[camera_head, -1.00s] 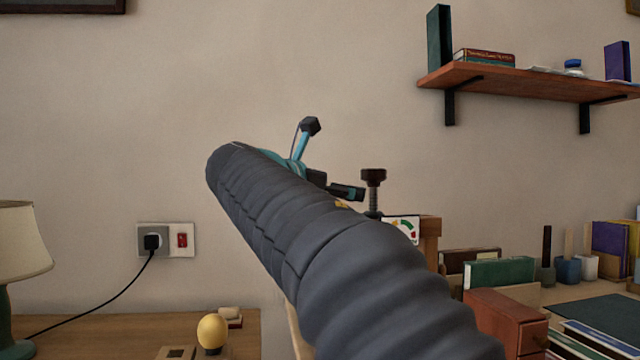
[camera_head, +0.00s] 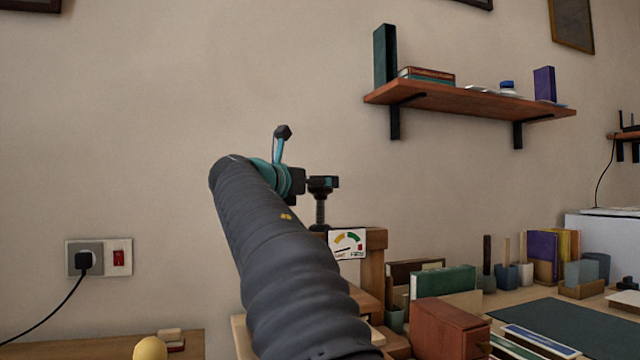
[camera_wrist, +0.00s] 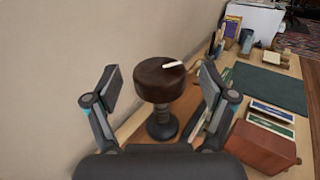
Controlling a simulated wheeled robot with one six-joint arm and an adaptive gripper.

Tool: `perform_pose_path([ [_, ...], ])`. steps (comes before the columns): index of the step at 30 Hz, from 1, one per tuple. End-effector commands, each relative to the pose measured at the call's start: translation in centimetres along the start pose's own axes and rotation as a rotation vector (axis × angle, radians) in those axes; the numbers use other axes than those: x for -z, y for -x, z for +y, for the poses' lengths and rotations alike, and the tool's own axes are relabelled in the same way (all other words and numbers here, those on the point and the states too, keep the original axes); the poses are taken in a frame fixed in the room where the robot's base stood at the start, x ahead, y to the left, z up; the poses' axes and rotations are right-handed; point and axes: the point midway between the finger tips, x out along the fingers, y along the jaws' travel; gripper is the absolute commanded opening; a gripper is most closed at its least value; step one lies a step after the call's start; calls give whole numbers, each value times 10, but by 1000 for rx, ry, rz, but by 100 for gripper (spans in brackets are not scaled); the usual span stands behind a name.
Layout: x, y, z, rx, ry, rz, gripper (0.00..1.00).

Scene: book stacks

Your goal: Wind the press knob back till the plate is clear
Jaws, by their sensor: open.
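The press knob (camera_wrist: 158,82) is a dark brown round knob with a pale mark on its top, on a threaded screw (camera_head: 320,211). In the wrist view it stands between the two fingers of my gripper (camera_wrist: 161,88), which is open with a visible gap on each side. In the head view my gripper (camera_head: 322,183) is at the knob's height and mostly hides it. A card with a coloured dial and needle (camera_head: 347,243) is on the front of the wooden press frame (camera_head: 375,262). The plate is hidden behind my arm.
A small red-brown drawer box (camera_head: 450,328) and green book (camera_head: 443,281) stand right of the press. A dark mat (camera_head: 560,325) lies farther right. The wall (camera_head: 150,130) is close behind. A shelf (camera_head: 470,98) hangs above right.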

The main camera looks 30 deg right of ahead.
Motion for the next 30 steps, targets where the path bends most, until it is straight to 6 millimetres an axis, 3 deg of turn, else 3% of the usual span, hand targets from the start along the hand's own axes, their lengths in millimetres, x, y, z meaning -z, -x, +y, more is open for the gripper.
perform_pose_path([
  [6,0,-18,0,-1,-1,1,83],
  [16,0,-21,1,-3,0,0,83],
  [24,0,-21,1,-2,0,0,22],
  [30,-2,-21,0,-25,0,0,22],
])
